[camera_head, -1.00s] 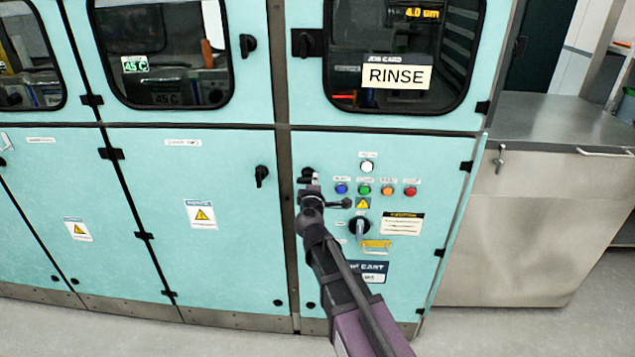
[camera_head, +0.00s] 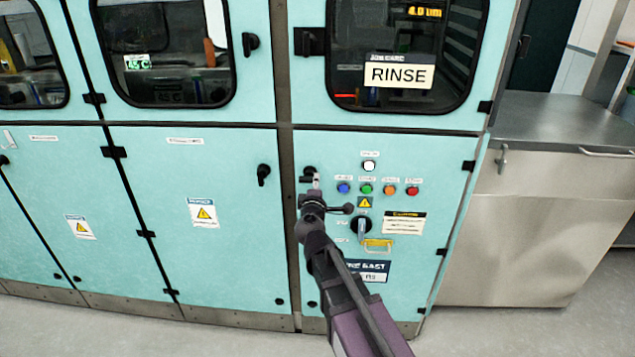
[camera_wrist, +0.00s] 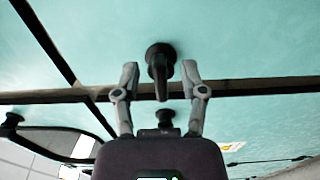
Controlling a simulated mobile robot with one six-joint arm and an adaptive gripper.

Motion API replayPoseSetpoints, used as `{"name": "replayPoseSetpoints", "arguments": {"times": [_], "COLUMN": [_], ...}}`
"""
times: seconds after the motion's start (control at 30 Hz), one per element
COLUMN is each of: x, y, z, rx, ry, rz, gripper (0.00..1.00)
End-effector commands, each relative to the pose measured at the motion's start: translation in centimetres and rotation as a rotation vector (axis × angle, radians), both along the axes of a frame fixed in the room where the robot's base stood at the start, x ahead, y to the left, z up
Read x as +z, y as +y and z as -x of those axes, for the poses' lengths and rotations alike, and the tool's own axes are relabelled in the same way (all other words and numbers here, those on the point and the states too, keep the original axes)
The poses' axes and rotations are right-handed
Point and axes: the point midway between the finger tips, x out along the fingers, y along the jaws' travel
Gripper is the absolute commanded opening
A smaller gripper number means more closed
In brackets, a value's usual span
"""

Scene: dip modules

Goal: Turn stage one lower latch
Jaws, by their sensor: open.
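Black lower latches sit on the teal cabinet doors. One (camera_head: 308,173) is at the left edge of the control panel door under the RINSE window; another (camera_head: 263,174) is on the door left of it. I cannot read which is labelled stage one. My gripper (camera_head: 316,184) is at the control panel door's latch and partly hides it. In the wrist view, my open gripper (camera_wrist: 160,72) has one finger on each side of this latch (camera_wrist: 160,57), with gaps visible. Its handle lies across the dark post. The neighbouring latch (camera_wrist: 165,117) shows beyond.
Coloured buttons (camera_head: 366,189), a rotary switch (camera_head: 362,228) and a yellow handle (camera_head: 378,245) are right of my gripper. Upper latches (camera_head: 250,44) sit beside the windows. A steel counter (camera_head: 540,190) stands at the right. Floor shows in front.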

Motion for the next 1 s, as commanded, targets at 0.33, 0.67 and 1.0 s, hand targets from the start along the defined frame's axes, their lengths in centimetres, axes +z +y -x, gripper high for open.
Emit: {"name": "replayPoseSetpoints", "arguments": {"times": [0.33, 0.67, 1.0], "x": [0.0, 0.0, 0.0], "y": [0.1, 0.2, 0.3], "z": [6.0, 9.1, 9.4], "rx": [0.002, 0.000, -0.001], "ry": [0.000, 0.000, 0.000], "rz": [0.000, -0.001, -0.001], "gripper": [0.54, 0.54, 0.54]}}
